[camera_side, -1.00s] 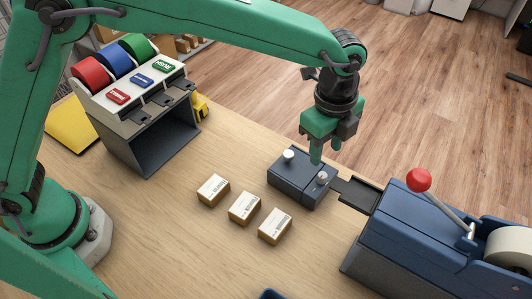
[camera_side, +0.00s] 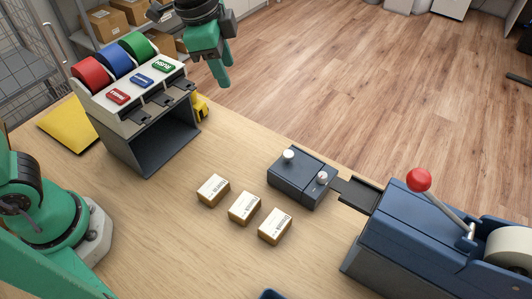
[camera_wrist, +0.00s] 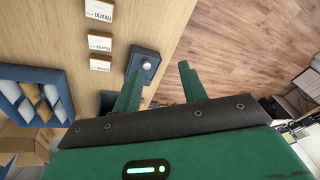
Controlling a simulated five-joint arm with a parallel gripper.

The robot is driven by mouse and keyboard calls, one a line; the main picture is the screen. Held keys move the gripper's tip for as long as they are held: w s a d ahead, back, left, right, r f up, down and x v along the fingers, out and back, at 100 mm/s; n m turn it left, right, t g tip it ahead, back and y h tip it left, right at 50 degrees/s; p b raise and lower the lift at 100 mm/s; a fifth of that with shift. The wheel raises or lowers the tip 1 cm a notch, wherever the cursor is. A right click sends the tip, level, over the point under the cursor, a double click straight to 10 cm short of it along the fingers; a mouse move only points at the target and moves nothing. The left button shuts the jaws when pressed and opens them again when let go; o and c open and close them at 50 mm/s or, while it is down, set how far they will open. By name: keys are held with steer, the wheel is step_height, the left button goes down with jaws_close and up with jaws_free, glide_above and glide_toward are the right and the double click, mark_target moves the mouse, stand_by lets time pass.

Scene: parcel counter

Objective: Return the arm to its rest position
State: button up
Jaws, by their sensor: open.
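My gripper (camera_side: 222,72) is high above the far edge of the table in the side view, right of the label dispenser, pointing down. It touches nothing there. In the wrist view its two green fingers (camera_wrist: 158,90) stand apart with nothing between them. Most of my upper arm is out of the side view; my base and lower arm show at the left edge.
The table (camera_side: 200,245) holds the dispenser (camera_side: 140,95) with red, blue and green rolls, three small parcels (camera_side: 243,207), a dark box with two knobs (camera_side: 302,178) and a blue machine with a red-knobbed lever (camera_side: 419,180). A yellow envelope (camera_side: 68,125) lies at left.

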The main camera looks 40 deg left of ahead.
steer(key=s+a+n+t, duration=0.1)
steer(key=s+a+n, duration=0.3)
steer(key=s+a, duration=0.1)
steer(key=s+a+n+t, duration=0.1)
steer(key=s+a+n, duration=0.2)
steer(key=s+a, duration=0.2)
steer(key=s+a+f+n+t+y, duration=0.1)
steer(key=s+a+n, duration=0.3)
steer(key=s+a, duration=0.1)
steer(key=shift+a+n, duration=0.2)
steer(key=shift+n, duration=0.1)
steer(key=shift+o, duration=0.6)
steer(key=shift+r, duration=0.1)
steer(key=shift+w, duration=0.15)
